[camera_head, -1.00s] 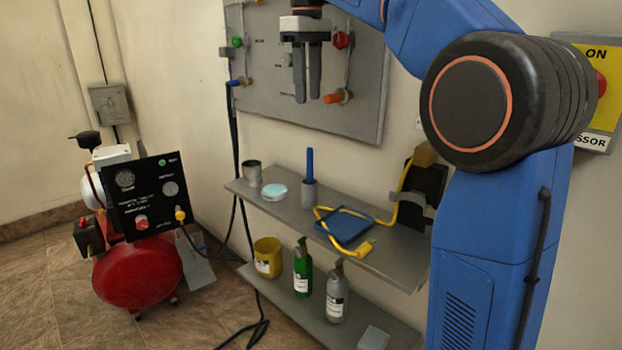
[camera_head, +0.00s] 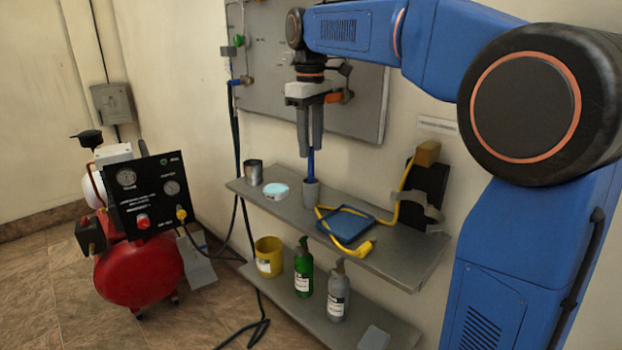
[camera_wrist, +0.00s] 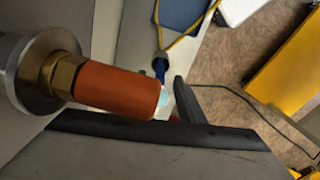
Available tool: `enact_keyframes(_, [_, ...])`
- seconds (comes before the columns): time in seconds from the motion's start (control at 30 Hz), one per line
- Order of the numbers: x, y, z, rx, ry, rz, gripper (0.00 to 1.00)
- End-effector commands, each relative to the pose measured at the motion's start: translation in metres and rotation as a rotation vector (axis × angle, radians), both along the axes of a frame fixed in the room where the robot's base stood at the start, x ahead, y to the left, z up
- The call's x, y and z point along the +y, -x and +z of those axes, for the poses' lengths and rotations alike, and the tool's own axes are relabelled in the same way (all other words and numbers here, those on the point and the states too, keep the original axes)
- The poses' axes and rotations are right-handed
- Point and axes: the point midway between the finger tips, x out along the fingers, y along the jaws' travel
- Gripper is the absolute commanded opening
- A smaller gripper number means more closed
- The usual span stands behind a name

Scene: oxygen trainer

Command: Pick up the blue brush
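The blue brush (camera_head: 311,163) stands upright in a small grey cup (camera_head: 311,193) on the upper shelf. My gripper (camera_head: 310,152) points straight down right above it, its two grey fingers apart with a narrow gap. The fingertips overlap the brush's top in the head view; I cannot tell whether the brush is between them. In the wrist view the blue brush (camera_wrist: 160,68) shows near the middle, beside a dark finger, and its ends are partly hidden. I see nothing held.
An orange fitting (camera_wrist: 118,90) looms close in the wrist view. The shelf (camera_head: 385,262) also carries a blue tray (camera_head: 332,229), a yellow cable (camera_head: 346,251), a pale blue round item (camera_head: 276,190) and a metal can (camera_head: 253,172). The wall panel (camera_head: 358,115) is close behind my gripper.

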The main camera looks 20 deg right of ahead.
Motion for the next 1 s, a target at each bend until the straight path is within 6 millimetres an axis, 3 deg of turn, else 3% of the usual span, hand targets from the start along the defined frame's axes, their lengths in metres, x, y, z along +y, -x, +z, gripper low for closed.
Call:
enact_keyframes(0.2, [0.0,0.0,-0.022,0.0,0.0,0.0,0.35])
enact_keyframes(0.47, [0.0,0.0,-0.024,0.0,0.0,0.0,0.35])
enact_keyframes(0.63, [0.0,0.0,-0.024,0.0,0.0,0.0,0.0])
enact_keyframes(1.0, [0.001,0.0,-0.022,-0.001,-0.001,0.0,0.0])
